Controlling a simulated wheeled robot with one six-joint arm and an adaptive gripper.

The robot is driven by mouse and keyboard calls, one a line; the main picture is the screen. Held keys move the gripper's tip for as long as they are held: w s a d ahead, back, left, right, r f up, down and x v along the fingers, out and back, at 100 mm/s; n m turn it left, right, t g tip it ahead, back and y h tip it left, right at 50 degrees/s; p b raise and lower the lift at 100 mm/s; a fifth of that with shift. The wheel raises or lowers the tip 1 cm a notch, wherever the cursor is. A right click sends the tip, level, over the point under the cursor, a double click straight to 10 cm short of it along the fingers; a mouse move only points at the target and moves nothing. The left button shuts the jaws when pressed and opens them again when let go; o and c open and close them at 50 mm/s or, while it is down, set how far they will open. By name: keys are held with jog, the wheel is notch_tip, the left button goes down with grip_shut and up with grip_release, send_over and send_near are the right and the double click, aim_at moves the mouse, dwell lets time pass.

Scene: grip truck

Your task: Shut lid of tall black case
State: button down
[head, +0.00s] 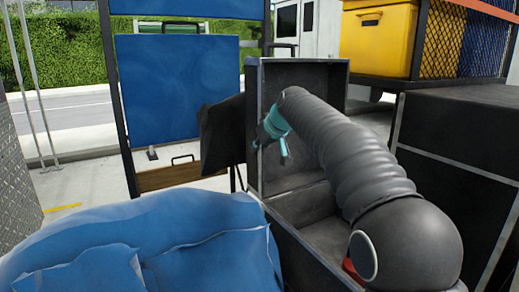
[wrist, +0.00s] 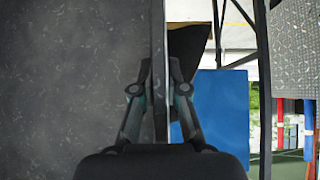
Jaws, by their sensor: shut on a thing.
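The tall black case (head: 300,208) stands in the middle of the head view, its interior open to view. Its lid (head: 318,85) stands raised at the back, dark grey inside with a lighter metal edge. My gripper (head: 257,143) is at the lid's left edge, with my arm crossing in front of the case. In the wrist view, the lid (wrist: 75,70) fills the left side, and my gripper (wrist: 160,80) has one finger on each side of its thin edge, shut on it. My arm hides part of the lid and of the case's inside.
A blue-covered bulky thing (head: 150,250) fills the lower left, close to the case. A dark case (head: 450,125) stands at the right. Behind are a blue panel (head: 180,85), a dark angular thing (head: 222,135) and a yellow bin (head: 378,40). A red thing (head: 351,270) shows low beside my arm.

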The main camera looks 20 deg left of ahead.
aim_at(263, 153)
jog(key=shift+s+d+f+b, duration=0.15)
jog(key=shift+s+d+b, duration=0.65)
jog(key=shift+d, duration=0.05)
jog(key=shift+s+d+b, duration=0.3)
jog(key=shift+d, duration=0.1)
jog(key=shift+r, duration=0.25)
jog(key=shift+s+d+f+b, duration=0.2)
jog(key=shift+s+d+b, duration=1.05)
jog(key=shift+d+b, duration=0.2)
jog(key=shift+d, duration=0.1)
jog(key=shift+s+d+f+b, duration=0.25)
jog(key=shift+s+d+b, duration=0.4)
jog(key=shift+d+b, duration=0.1)
jog(key=shift+s+d+f+b, duration=0.25)
jog(key=shift+s+d+b, duration=0.35)
jog(key=shift+b, duration=0.15)
